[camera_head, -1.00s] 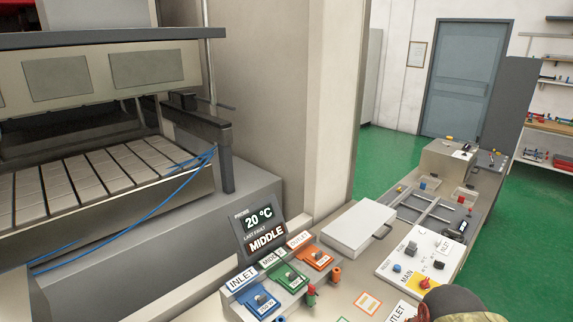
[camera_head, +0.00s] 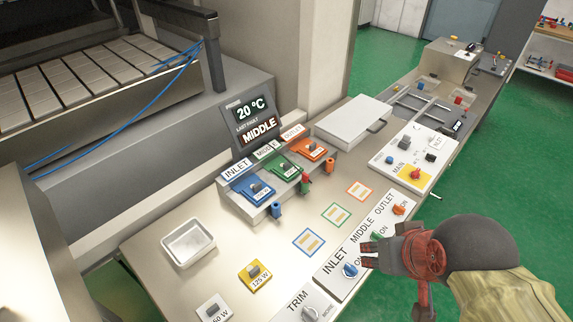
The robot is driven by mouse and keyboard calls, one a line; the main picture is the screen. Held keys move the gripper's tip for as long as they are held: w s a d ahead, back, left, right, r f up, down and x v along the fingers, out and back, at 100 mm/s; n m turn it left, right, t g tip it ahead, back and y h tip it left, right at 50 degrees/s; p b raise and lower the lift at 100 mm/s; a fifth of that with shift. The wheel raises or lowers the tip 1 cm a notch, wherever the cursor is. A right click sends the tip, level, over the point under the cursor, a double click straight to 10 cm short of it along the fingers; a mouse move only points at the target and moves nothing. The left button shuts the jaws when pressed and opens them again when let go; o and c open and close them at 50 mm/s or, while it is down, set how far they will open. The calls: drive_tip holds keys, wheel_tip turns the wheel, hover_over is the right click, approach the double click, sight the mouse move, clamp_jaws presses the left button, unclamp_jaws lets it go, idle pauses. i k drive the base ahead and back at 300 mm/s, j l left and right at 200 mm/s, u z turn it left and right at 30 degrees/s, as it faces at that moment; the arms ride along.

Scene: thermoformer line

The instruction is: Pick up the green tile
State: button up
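The green tile (camera_head: 282,170), with a grey block on top, sits in the middle slot of a sloped rack under a green-edged label reading MIDDLE. A blue tile (camera_head: 254,190) is on its left in the INLET slot and an orange tile (camera_head: 312,151) on its right in the OUTLET slot. My gripper (camera_head: 365,254) is over the right part of the panel, right of and nearer than the green tile, well apart from it. Its two dark fingers look spread with nothing between them.
A white tray (camera_head: 188,242), a yellow tile (camera_head: 255,274) and a white tile (camera_head: 213,309) lie front left. Switch knobs (camera_head: 350,270) lie near my gripper. The outlined squares (camera_head: 336,215) are bare.

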sight(285, 170)
drive_tip(key=i+l, duration=0.35)
drive_tip(key=i+l+u, duration=0.1)
drive_tip(key=i+l, duration=0.2)
drive_tip(key=l, duration=0.25)
drive_tip(key=i+l, duration=0.3)
drive_tip(key=l, duration=0.15)
drive_tip(key=i+u, duration=0.05)
